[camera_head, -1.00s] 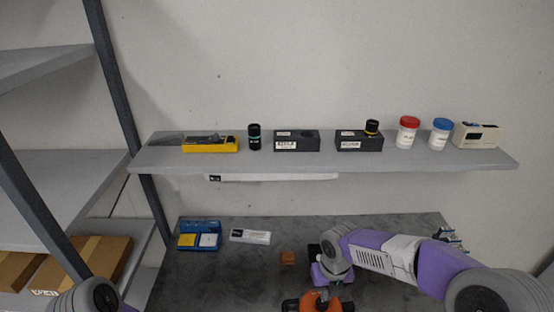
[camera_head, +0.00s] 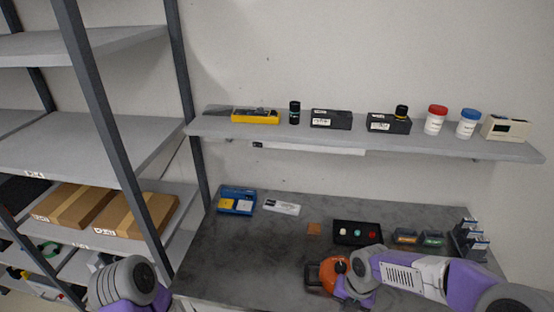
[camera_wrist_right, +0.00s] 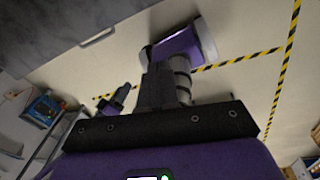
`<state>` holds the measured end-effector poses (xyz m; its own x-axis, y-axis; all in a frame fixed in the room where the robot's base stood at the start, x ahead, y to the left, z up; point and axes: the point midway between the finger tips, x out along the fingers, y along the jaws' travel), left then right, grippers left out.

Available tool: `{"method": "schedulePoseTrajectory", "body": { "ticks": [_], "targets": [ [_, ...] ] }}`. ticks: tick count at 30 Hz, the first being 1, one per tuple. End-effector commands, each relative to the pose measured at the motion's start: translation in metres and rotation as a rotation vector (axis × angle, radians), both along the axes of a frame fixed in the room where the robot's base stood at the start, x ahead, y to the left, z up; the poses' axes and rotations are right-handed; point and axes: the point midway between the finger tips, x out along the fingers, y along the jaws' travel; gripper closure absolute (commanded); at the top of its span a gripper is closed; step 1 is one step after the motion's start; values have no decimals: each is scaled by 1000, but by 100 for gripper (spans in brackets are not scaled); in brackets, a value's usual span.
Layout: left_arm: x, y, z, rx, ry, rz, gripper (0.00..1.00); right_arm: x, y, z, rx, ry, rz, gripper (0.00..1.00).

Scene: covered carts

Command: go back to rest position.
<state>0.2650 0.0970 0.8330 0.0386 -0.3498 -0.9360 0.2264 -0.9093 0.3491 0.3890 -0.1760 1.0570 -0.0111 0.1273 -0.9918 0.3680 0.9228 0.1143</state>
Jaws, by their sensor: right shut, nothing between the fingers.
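My right gripper (camera_wrist_right: 155,88) shows in the right wrist view with its dark fingers together and nothing between them, over pale floor. In the head view my right arm (camera_head: 412,274) reaches in from the lower right, low over the front of the grey table; its fingers cannot be made out there. My left arm (camera_head: 125,282) shows only as a rounded grey and purple part at the lower left edge. The left gripper is outside the head view.
A wall shelf (camera_head: 400,143) carries boxes and jars. A rack (camera_head: 95,150) stands left. Striped tape (camera_wrist_right: 283,68) marks the floor.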

Motion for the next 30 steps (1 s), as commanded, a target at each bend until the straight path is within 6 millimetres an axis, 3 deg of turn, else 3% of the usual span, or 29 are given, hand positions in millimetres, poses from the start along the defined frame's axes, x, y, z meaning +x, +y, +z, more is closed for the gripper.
{"method": "schedulePoseTrajectory", "body": {
  "ticks": [8, 18, 24, 30],
  "targets": [
    [-1, 0, -16, 0, 2, -1, 42, -12, 30, -69, 109, 110, -476, 100],
    [-1, 0, -43, 0, 2, -1, 42, -49, 72, -180, 195, 401, -1467, 100],
    [-1, 0, -59, 0, 2, -1, 42, -80, 83, -237, 159, 573, -2077, 100],
    [-1, 0, -71, 0, 2, -1, 42, -109, 83, -280, 98, 679, -2606, 100]
  ]
}}
